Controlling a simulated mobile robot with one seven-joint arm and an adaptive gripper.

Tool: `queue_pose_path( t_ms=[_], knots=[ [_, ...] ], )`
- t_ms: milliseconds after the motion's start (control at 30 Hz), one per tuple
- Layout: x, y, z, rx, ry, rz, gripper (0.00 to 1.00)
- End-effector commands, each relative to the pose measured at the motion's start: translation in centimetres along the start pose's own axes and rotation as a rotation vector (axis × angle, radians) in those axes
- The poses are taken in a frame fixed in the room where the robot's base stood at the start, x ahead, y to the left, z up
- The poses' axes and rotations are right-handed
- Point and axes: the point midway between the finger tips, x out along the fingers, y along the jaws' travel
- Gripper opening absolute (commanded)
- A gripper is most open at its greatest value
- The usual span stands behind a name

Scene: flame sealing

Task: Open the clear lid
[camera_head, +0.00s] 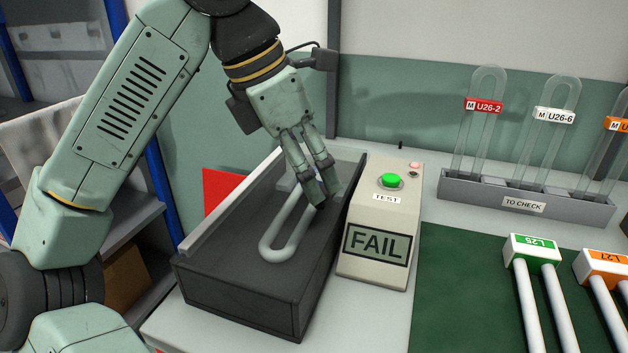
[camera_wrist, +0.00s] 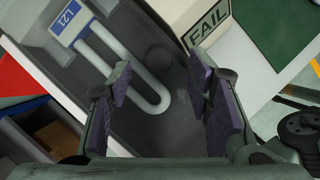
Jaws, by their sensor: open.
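My gripper (camera_head: 320,186) is over the dark test box (camera_head: 240,304), pointing down, with its fingers apart. In the wrist view the purple-padded fingers of my gripper (camera_wrist: 163,88) are open with nothing between them. A white U-shaped tube (camera_head: 277,247) lies in the box; in the wrist view its blue label reads L21. My gripper hides part of the tube in the head view. I cannot make out the clear lid's edges or handle in either view. A faint round dark spot shows on the box in the wrist view; I cannot tell what it is.
Right of the box stands a beige tester (camera_head: 376,220) with a green button and a FAIL display. A grey TO CHECK rack (camera_head: 528,203) holds tubes at the back right. Labelled tubes lie on a green mat (camera_head: 455,300). A red panel (camera_head: 222,193) is left of the box.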

Motion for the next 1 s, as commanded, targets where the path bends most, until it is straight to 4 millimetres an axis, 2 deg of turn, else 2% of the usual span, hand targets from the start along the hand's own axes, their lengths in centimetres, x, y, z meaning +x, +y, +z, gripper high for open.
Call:
queue_pose_path(
  t_ms=[200, 533, 1000],
  knots=[
    [2.1, 0.0, 0.0, 0.000, 0.001, 0.000, 0.46],
    [2.4, 0.0, 0.0, -0.001, 0.000, 0.001, 0.46],
    [2.4, 0.0, 0.0, 0.000, 0.000, 0.001, 0.14]
  ],
)
